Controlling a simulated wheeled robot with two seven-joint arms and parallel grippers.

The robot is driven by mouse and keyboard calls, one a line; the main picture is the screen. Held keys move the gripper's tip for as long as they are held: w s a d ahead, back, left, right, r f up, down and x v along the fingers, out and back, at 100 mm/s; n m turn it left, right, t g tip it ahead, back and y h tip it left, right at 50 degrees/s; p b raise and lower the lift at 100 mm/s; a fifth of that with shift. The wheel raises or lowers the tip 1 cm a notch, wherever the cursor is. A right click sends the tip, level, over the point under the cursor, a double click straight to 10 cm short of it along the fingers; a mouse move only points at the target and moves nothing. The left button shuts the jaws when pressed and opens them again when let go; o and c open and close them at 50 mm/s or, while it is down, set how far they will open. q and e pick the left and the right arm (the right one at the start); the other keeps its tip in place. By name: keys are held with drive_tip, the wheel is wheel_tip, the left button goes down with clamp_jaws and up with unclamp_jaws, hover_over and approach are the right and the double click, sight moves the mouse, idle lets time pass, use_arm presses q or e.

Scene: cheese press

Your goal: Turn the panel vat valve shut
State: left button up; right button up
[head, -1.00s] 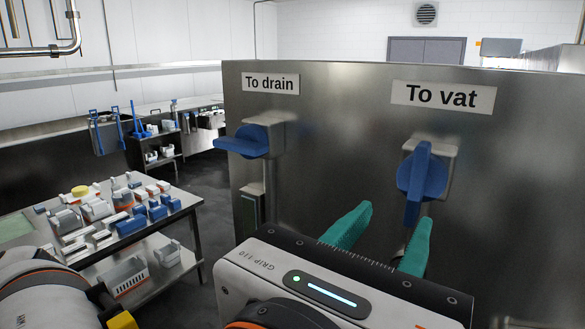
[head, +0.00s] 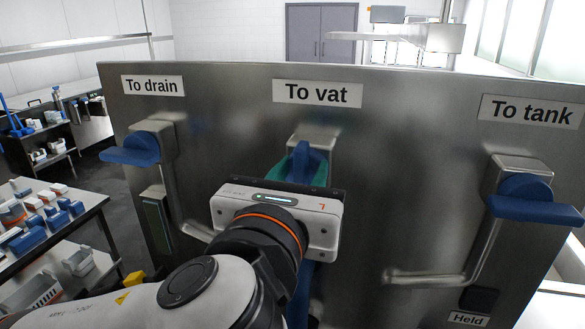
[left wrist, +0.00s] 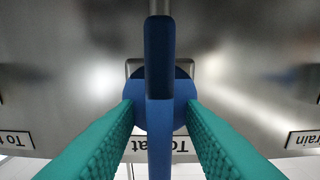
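The panel vat valve is a blue lever handle (head: 303,152) on a steel mount below the "To vat" label (head: 317,93). Its lever stands upright, and its lower part is hidden behind my gripper in the head view. My left gripper (head: 301,172) is at this valve with its teal fingers spread, one on each side of the lever. In the left wrist view the blue lever (left wrist: 159,60) runs between the two fingers (left wrist: 160,118), with a gap on both sides. My right gripper is not in view.
The steel panel (head: 400,150) also carries a blue drain valve (head: 130,150) at left and a blue tank valve (head: 530,205) at right, both levers roughly level. Pipes run along the panel. A table with blue and white items (head: 30,235) stands at left.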

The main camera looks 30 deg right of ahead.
use_arm(q)
drive_tip(key=c, duration=0.7)
drive_tip(key=n+b, duration=0.1)
drive_tip(key=n, duration=0.1)
drive_tip(key=n+b, duration=0.2)
drive_tip(key=shift+w+a+f+n, duration=0.1)
drive_tip(key=shift+a+f+n, duration=0.1)
drive_tip(key=shift+n, duration=0.2)
drive_tip(key=n+b, duration=0.2)
drive_tip(key=n, duration=0.2)
drive_tip(key=shift+w+f+n+b, duration=0.1)
drive_tip(key=shift+n+b, duration=0.2)
drive_tip(key=shift+b, duration=0.1)
drive_tip(key=n+b, duration=0.2)
drive_tip(key=n, duration=0.2)
drive_tip(key=n+b, duration=0.2)
drive_tip(key=n, duration=0.2)
drive_tip(key=shift+w+a+f+b, duration=0.1)
drive_tip(key=shift+f+b, duration=0.1)
drive_tip(key=shift+b, duration=0.1)
drive_tip(key=shift+n, duration=0.5)
